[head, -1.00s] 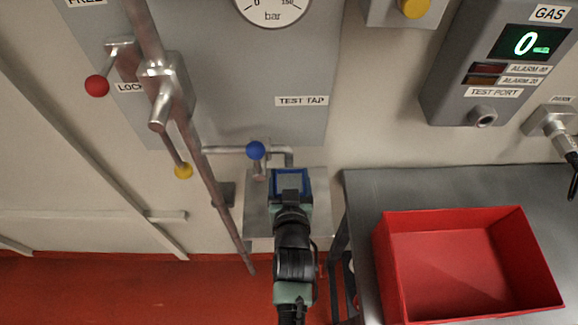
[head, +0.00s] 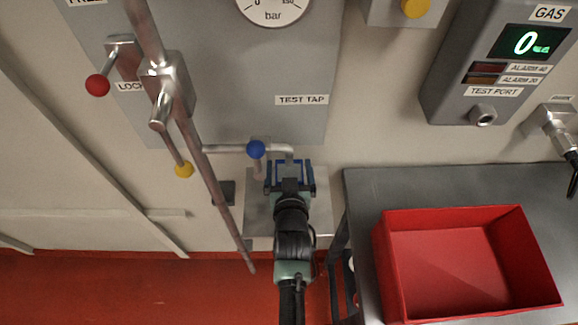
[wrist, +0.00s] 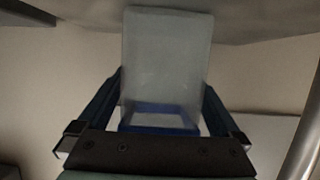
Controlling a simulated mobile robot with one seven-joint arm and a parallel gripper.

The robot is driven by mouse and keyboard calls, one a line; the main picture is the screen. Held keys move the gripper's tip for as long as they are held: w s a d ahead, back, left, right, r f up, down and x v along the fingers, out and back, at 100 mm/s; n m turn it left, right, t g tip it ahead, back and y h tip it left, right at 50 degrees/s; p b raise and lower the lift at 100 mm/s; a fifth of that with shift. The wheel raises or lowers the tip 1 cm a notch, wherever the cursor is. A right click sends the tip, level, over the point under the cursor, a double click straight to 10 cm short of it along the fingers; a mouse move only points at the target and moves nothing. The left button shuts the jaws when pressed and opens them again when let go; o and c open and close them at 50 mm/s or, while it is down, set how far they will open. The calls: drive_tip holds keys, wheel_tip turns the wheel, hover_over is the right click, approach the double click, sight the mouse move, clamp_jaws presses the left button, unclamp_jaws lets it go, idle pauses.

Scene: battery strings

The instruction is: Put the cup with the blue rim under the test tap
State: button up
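The cup with the blue rim (head: 290,167) is at the shelf, directly below the spout of the test tap (head: 278,149) in the head view. In the wrist view the pale, translucent cup (wrist: 165,60) appears upside down, its blue rim low in the picture and its base against a grey surface. My gripper (head: 290,184) is around the cup, one finger on each side. My gripper hides the cup's lower part in the head view.
A blue-knobbed lever (head: 256,150) sits just left of the spout. The steel shelf (head: 258,215) lies below. A slanting pipe (head: 205,170) runs to the left. A red bin (head: 450,265) stands on the grey table (head: 365,190) at right.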

drive_tip(key=shift+r, duration=0.25)
drive_tip(key=shift+s, duration=0.4)
drive_tip(key=v, duration=1.1)
drive_tip(key=shift+s, duration=0.1)
drive_tip(key=shift+s, duration=0.1)
